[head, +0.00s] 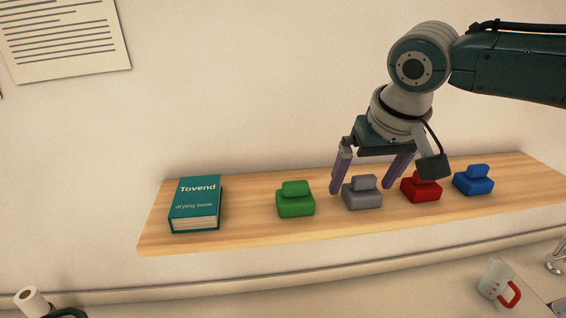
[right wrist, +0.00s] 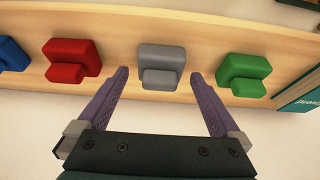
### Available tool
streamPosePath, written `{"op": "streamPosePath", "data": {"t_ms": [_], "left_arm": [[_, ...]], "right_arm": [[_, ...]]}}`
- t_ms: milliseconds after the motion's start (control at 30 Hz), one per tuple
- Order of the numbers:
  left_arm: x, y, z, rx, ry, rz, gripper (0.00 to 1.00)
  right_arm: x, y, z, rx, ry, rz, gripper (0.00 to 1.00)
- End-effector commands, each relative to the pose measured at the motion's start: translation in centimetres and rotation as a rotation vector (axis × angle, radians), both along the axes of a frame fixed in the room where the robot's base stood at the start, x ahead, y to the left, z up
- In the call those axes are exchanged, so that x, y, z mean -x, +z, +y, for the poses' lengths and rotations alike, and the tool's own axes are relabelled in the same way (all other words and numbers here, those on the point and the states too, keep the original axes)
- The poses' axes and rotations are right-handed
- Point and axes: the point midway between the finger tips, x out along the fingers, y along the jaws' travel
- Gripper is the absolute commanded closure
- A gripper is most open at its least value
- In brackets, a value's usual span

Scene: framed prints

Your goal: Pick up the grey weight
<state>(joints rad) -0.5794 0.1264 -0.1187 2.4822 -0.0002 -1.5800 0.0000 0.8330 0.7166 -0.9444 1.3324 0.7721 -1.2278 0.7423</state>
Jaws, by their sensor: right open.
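The grey weight (head: 362,194) stands on a wooden shelf (head: 250,230), between a green weight (head: 295,201) and a red weight (head: 421,189). It has a block base with a smaller block on top. My right gripper (head: 362,188) is open, with its two purple fingers to either side of the grey weight in the head view. In the right wrist view, the grey weight (right wrist: 161,68) lies ahead of the gap between the open fingertips (right wrist: 160,74), and the jaws hold nothing. My left gripper is not in view.
A blue weight (head: 473,180) stands right of the red one. A teal book (head: 195,204) lies at the shelf's left end. Below are a measuring cup with red handle (head: 498,283) and a paper roll (head: 32,302). A printed sheet (head: 65,38) hangs on the wall.

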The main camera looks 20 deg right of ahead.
Motion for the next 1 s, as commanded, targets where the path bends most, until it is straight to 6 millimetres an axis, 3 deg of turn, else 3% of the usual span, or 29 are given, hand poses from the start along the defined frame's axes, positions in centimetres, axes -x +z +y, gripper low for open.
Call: {"op": "streamPosePath", "data": {"t_ms": [267, 1000], "left_arm": [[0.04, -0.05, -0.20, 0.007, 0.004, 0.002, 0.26], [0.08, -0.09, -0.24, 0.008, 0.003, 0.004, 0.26]], "right_arm": [[-0.13, -0.24, 0.00, 0.000, 0.001, -0.002, 0.01], [-0.11, -0.19, -0.03, 0.000, 0.000, -0.001, 0.84]]}}
